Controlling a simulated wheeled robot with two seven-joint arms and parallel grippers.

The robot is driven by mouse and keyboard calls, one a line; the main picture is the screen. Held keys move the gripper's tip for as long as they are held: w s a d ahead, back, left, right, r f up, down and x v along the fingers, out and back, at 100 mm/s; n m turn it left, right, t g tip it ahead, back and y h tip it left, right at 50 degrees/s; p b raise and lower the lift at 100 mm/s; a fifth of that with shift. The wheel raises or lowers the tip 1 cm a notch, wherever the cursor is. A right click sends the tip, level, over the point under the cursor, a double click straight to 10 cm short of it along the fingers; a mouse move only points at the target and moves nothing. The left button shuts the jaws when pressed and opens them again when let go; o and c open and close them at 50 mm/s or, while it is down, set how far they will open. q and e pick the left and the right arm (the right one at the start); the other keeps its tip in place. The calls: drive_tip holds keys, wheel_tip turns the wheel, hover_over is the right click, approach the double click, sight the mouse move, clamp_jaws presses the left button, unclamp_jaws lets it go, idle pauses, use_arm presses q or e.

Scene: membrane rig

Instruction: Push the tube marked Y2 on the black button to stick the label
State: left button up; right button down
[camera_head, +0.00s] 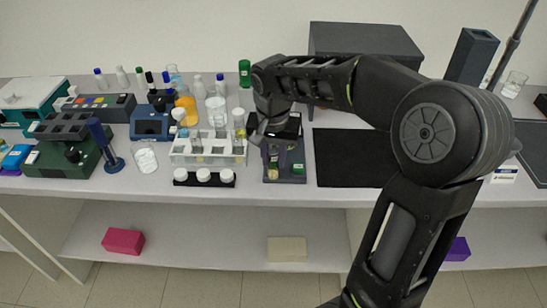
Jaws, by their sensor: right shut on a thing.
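My right gripper (264,138) points down over a dark grey device (290,178) at the front of the bench. It is shut on a tube (272,160) with a yellowish-brown lower part. The tube hangs over the left part of the device; I cannot tell whether it touches it. Its marking is too small to read. A small green patch shows on the device's right side. I cannot make out the black button; my gripper and arm hide part of the device. My left gripper is not in view.
A clear rack (208,152) with tubes stands left of the device, with white-capped jars (204,175) before it. Bottles and beakers crowd behind. A black mat (350,160) lies to the right, partly under my arm.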

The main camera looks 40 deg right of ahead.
sight(273, 154)
drive_tip(key=shift+s+a+r+p, duration=0.4)
drive_tip(key=shift+s+r, duration=0.15)
drive_tip(key=shift+r, duration=0.3)
drive_tip(key=shift+s+a+r+p, duration=0.4)
drive_tip(key=shift+s+r, duration=0.1)
drive_tip(key=shift+r, duration=0.35)
drive_tip(key=shift+s+a+r+p, duration=0.4)
drive_tip(key=shift+s+r, duration=0.15)
drive_tip(key=shift+r, duration=0.3)
